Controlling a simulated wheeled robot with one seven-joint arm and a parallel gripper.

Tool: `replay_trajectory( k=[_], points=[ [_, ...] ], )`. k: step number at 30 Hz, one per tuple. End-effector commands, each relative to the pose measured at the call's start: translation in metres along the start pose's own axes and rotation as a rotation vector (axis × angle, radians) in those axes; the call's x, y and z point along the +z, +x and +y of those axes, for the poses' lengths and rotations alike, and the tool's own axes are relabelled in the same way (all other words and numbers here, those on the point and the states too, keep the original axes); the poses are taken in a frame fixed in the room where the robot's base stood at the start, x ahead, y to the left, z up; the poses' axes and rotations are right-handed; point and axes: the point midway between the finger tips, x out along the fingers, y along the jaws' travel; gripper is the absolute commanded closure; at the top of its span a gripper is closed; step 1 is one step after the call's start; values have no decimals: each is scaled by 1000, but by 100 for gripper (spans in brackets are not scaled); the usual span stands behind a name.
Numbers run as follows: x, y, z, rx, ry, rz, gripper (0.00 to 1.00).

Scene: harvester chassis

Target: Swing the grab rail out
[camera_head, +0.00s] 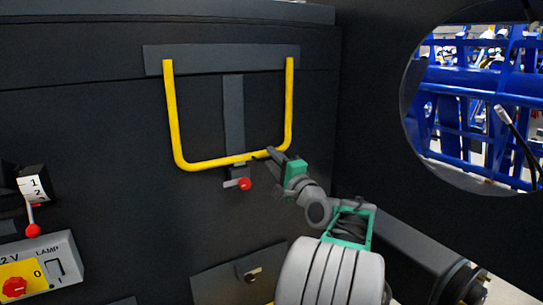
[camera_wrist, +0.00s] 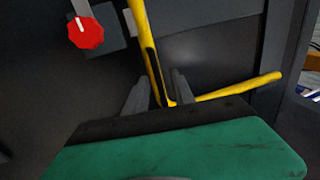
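The grab rail (camera_head: 174,115) is a yellow U-shaped bar hanging from a dark grey plate on the black wall. Its lower bar runs across above a small latch with a red knob (camera_head: 245,184). My gripper (camera_head: 270,153) is at the lower bar near the rail's right corner. In the wrist view, the rail (camera_wrist: 143,30) passes between the two grey fingers of my gripper (camera_wrist: 160,76). The fingers look apart, with a small gap beside the bar. The red knob (camera_wrist: 85,33) also shows at the upper left there. The green gripper body hides the fingers' bases.
A control box (camera_head: 60,262) with a red-yellow switch stands at the lower left. A lever with a red ball (camera_head: 33,230) is above it. A round opening (camera_head: 470,100) at the right shows blue framework. A dark side wall stands right of the rail.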

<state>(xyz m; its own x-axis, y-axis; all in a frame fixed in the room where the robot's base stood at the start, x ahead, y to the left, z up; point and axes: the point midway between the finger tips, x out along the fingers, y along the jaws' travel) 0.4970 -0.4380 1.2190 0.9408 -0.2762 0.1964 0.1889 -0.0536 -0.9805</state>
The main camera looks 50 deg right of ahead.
Motion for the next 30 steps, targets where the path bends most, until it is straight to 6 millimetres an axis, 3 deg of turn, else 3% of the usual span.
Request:
replay_trajectory(
  k=[10,21,30],
  points=[
    [0,9,1,1,-1,1,70],
    [0,8,1,1,-2,1,100],
    [0,8,1,1,-2,1,100]
  ],
)
